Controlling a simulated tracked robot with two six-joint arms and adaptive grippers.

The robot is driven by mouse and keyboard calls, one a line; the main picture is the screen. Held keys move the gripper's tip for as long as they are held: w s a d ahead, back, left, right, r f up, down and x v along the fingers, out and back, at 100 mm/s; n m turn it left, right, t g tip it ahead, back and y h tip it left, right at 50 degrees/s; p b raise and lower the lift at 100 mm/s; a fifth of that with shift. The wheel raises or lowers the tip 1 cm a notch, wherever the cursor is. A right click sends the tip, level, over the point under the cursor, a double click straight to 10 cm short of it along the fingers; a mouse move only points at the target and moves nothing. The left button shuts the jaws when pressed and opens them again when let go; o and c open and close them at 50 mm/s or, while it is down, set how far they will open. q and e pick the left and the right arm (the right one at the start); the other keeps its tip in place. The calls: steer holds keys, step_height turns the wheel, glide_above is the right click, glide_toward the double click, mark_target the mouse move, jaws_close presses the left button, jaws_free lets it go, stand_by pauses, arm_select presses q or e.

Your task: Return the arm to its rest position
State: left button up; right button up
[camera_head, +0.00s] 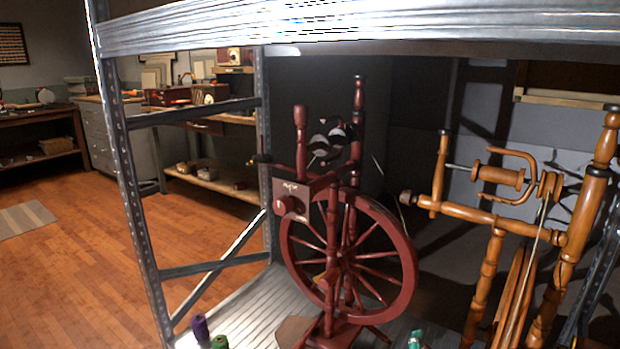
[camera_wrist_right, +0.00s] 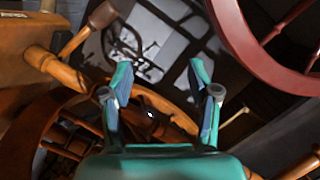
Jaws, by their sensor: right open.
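My right gripper (camera_wrist_right: 160,82) shows in the right wrist view with its two teal fingers spread apart. Nothing is held between them. Orange-brown wooden parts of a spinning wheel (camera_wrist_right: 58,70) lie beyond and left of the fingers, and a dark red wheel rim (camera_wrist_right: 245,55) is at the upper right. In the head view, a small teal piece (camera_head: 415,339) at the bottom edge matches the gripper's colour, but most of it is out of frame. My left gripper is in neither view.
A dark red spinning wheel (camera_head: 409,262) stands on a metal shelf (camera_head: 250,306), with an orange-brown one (camera_head: 480,280) to its right. Purple (camera_head: 200,328) and green (camera_head: 220,342) spools are at the shelf's front. A metal beam (camera_head: 330,28) crosses above. Open wooden floor (camera_head: 75,270) lies left.

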steer(key=s+a+f+n+g+y, duration=0.35)
steer(key=s+f, duration=0.45)
steer(key=f, duration=0.3)
steer(key=s+a+f+n+g+y, duration=0.2)
steer(key=s+a+f+n+g, duration=0.15)
steer(key=s, duration=0.55)
steer(key=s+a+f+n+g+y, duration=0.3)
steer(key=s+a+n, duration=0.1)
steer(key=s, duration=0.5)
steer(key=s+a+f+n+g+y, duration=0.2)
steer(key=s+a+f+n+g, duration=0.15)
steer(key=s, duration=0.55)
step_height(320, 180, up, 29)
steer(key=p, duration=2.8)
steer(key=shift+w+a+r, duration=0.15)
steer(key=shift+w+a, duration=0.1)
steer(key=shift+w, duration=0.1)
